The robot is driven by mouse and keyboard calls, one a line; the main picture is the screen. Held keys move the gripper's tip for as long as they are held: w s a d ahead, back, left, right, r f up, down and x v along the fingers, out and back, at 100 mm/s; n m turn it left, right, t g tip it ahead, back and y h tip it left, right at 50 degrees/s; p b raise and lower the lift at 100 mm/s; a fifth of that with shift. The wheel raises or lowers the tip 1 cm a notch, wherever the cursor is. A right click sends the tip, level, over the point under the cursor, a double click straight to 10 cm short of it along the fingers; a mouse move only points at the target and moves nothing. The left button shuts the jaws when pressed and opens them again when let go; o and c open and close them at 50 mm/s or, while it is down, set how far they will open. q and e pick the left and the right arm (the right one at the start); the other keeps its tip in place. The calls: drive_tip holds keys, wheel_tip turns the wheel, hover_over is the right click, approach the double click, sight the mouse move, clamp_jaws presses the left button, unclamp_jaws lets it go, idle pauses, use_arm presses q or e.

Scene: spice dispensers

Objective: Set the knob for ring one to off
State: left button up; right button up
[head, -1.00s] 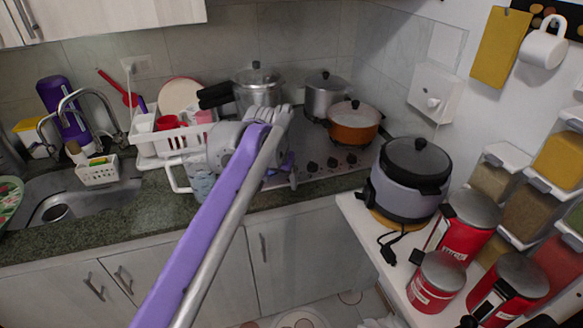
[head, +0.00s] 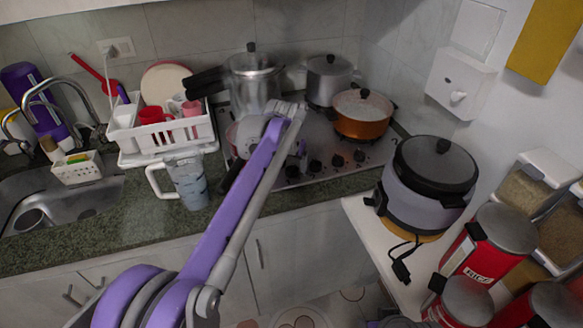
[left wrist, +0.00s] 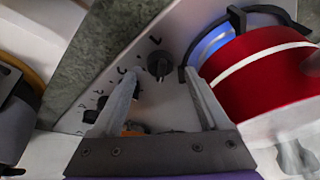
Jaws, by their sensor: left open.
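The hob (head: 330,178) has a row of dark knobs along its front edge. The leftmost knob in the head view (head: 292,170) is close below my left gripper (head: 298,152), whose fingers are partly hidden by the wrist. In the left wrist view the left gripper (left wrist: 160,78) is open, with both fingers pointing at a dark round knob (left wrist: 158,62). This knob lies just beyond the gap between the fingertips; I cannot tell whether they touch it. Another knob (left wrist: 103,102) is partly behind the left finger. Which knob is ring one's is not readable. My right gripper is not in view.
An orange pot (head: 362,125) and steel pots (head: 254,85) stand on the hob. A red pan (left wrist: 265,65) is close to the right finger. A glass jug (head: 188,182) stands left on the counter, beside the dish rack (head: 140,160). A cooker (head: 425,195) stands at right.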

sight(292, 170)
use_arm(q)
drive_tip(key=shift+x, duration=1.4)
clamp_jaws()
